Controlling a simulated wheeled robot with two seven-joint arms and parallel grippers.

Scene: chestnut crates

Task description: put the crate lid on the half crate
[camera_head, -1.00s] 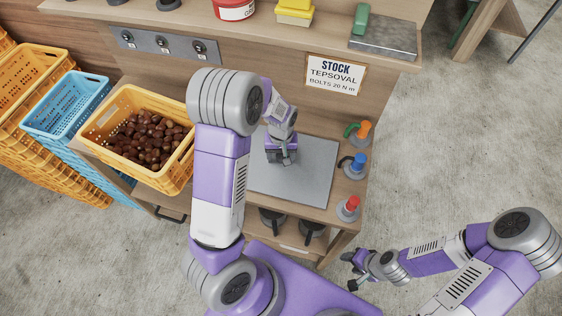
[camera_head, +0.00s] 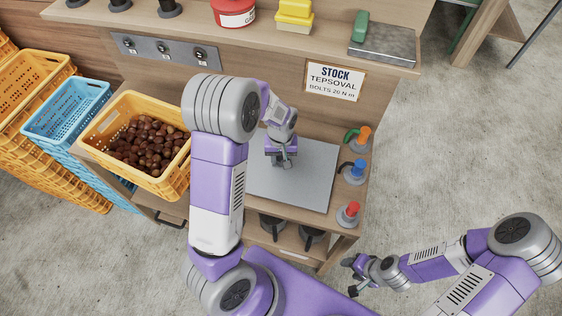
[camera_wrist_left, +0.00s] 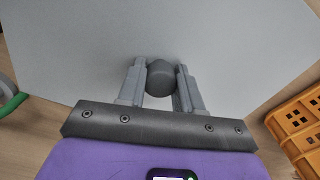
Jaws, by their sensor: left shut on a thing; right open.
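The crate lid is a flat grey panel (camera_head: 318,178) with a dark round knob, lying over the workbench top. My left gripper (camera_head: 283,162) is above it, with its fingers closed around the knob (camera_wrist_left: 160,76). The lid (camera_wrist_left: 240,40) fills most of the left wrist view. I cannot tell whether it touches the bench. The crate of chestnuts (camera_head: 97,133), yellow and open-topped, stands to the left of the lid; it is the likely half crate. Its yellow wall (camera_wrist_left: 300,125) shows at the right of the left wrist view. My right gripper (camera_head: 351,276) is open and empty, low at the right, away from the bench.
Orange (camera_head: 361,138), blue (camera_head: 355,172) and red-topped (camera_head: 347,215) items stand along the bench's right edge. A sign (camera_head: 335,82) hangs behind the lid. A blue crate (camera_head: 62,105) and stacked yellow crates (camera_head: 30,80) stand at the left. My left arm partly hides the space between crate and lid.

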